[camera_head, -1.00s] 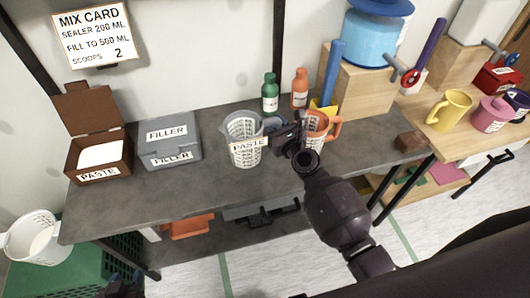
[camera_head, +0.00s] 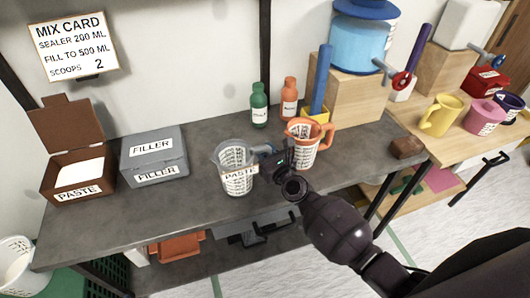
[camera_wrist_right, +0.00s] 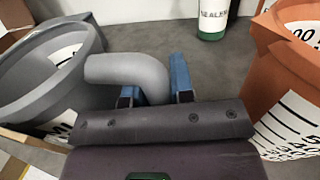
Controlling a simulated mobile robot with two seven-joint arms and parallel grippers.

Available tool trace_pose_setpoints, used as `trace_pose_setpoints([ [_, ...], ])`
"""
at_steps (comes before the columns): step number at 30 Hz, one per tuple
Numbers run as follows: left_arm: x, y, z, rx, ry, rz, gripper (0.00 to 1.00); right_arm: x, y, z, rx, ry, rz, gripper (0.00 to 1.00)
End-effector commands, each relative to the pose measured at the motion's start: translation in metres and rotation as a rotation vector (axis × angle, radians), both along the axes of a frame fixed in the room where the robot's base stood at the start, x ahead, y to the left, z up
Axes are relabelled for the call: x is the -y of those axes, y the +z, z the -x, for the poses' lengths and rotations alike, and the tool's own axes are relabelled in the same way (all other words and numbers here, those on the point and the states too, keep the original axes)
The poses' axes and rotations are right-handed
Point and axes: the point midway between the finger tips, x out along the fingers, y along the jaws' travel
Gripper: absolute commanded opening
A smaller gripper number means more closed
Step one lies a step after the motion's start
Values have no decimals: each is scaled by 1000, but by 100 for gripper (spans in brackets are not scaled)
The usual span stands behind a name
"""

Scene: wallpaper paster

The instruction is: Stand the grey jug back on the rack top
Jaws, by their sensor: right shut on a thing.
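In the right wrist view, the curved grey handle (camera_wrist_right: 125,70) runs between the blue fingers (camera_wrist_right: 155,85), and the jug's rim (camera_wrist_right: 45,50) is at the left. My left gripper is not in view.
An orange jug (camera_head: 304,154) stands close to the right of my right gripper. Green (camera_head: 258,108) and orange (camera_head: 289,98) bottles stand behind. The FILLER box (camera_head: 155,157) and PASTE box (camera_head: 75,183) are left. The rack top's front left is clear.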

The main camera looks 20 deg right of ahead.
Motion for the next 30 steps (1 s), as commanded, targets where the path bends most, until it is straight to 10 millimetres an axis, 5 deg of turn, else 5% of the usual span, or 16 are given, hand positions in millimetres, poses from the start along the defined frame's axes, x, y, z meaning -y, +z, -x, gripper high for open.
trace_pose_setpoints([
  [8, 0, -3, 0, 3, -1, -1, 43, 0, -3, 0, 1, 0, -1, 0],
  [9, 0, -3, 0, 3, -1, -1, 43, 0, -3, 0, 1, 0, -1, 25],
  [14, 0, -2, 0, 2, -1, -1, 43, 0, -2, 0, 1, 0, 0, 48],
  [25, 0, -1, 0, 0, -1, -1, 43, 0, -3, 0, 1, 1, 4, 48],
  [30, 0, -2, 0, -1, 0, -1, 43, 5, -5, 20, -2, -1, 0, 48],
])
